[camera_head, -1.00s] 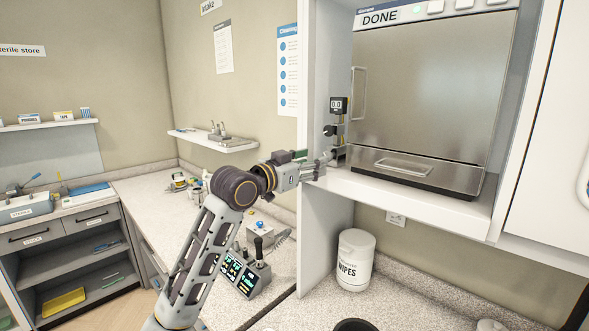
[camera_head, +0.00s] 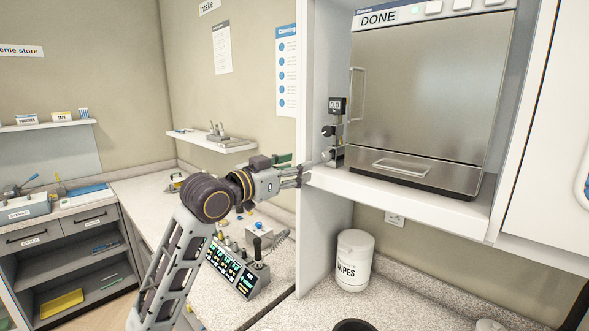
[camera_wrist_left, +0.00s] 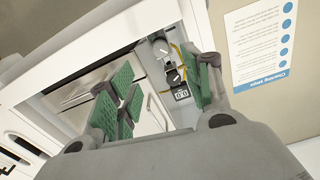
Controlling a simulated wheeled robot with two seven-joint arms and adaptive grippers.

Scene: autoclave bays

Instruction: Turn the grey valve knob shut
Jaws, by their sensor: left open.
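The grey valve knob (camera_head: 325,155) sits low on a small valve panel beside the autoclave, inside the left wall of the bay. A black knob (camera_head: 328,131) is above it, and a gauge reading 0.0 (camera_head: 337,105) is on top. My left gripper (camera_head: 305,175) is just left of and below the grey knob, apart from it. In the left wrist view, the open gripper (camera_wrist_left: 163,85) has green pads with nothing between them. Beyond them show the grey knob (camera_wrist_left: 160,46), the black knob (camera_wrist_left: 173,75) and the gauge (camera_wrist_left: 181,95). My right gripper is not in view.
The closed autoclave (camera_head: 425,95) shows DONE and fills the bay. The bay's white shelf edge (camera_head: 400,203) runs below it. A wipes tub (camera_head: 354,260) and a control box (camera_head: 238,270) stand on the counter below. A wall shelf (camera_head: 212,142) is behind my arm.

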